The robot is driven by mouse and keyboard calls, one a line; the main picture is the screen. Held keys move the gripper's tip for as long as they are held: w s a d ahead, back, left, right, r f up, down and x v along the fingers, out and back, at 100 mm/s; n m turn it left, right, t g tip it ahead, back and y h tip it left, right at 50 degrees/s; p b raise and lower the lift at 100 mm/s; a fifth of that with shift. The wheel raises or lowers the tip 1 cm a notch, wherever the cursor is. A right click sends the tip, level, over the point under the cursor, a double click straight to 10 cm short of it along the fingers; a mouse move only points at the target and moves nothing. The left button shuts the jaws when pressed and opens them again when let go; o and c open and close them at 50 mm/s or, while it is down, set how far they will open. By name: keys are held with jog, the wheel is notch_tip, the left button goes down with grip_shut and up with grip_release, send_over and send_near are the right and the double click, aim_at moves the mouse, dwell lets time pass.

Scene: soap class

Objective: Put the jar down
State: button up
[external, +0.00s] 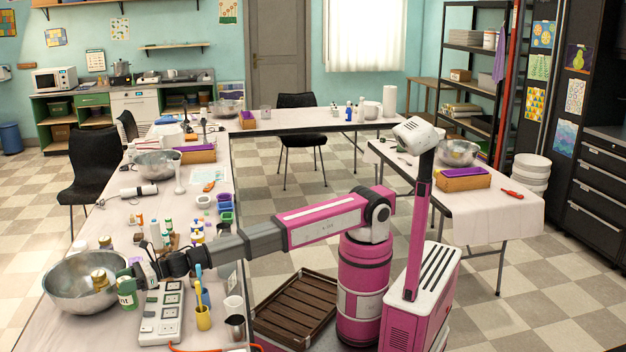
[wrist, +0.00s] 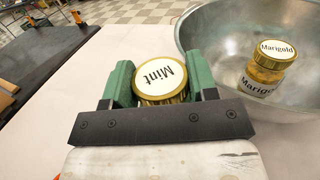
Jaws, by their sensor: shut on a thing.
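My gripper (external: 138,279) is at the end of my outstretched arm, over the left table near the metal bowl. In the wrist view my gripper (wrist: 161,85) has its two green fingers on either side of a jar (wrist: 160,76) with a gold-rimmed white lid reading "Mint". The gripper is shut on this jar. In the external view the green-labelled jar (external: 127,294) shows at the fingers, just right of the bowl. I cannot tell whether its base touches the table. A Marigold jar (wrist: 266,68) with a gold lid stands inside the bowl, right of my gripper.
The large metal bowl (external: 62,283) stands close beside the held jar. A white power strip (external: 162,315) lies to the right, with yellow and blue cups (external: 203,317) beyond it. In the wrist view, pale table surface (wrist: 110,50) is clear left of the jar.

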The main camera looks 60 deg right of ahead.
aim_at(128, 294)
jog(key=shift+f, duration=2.45)
jog(key=o, duration=1.2)
jog(key=shift+f, duration=0.1)
jog(key=shift+s+d, duration=0.15)
jog(key=shift+d, duration=0.15)
jog(key=shift+o, duration=0.4)
jog(key=v, duration=0.7)
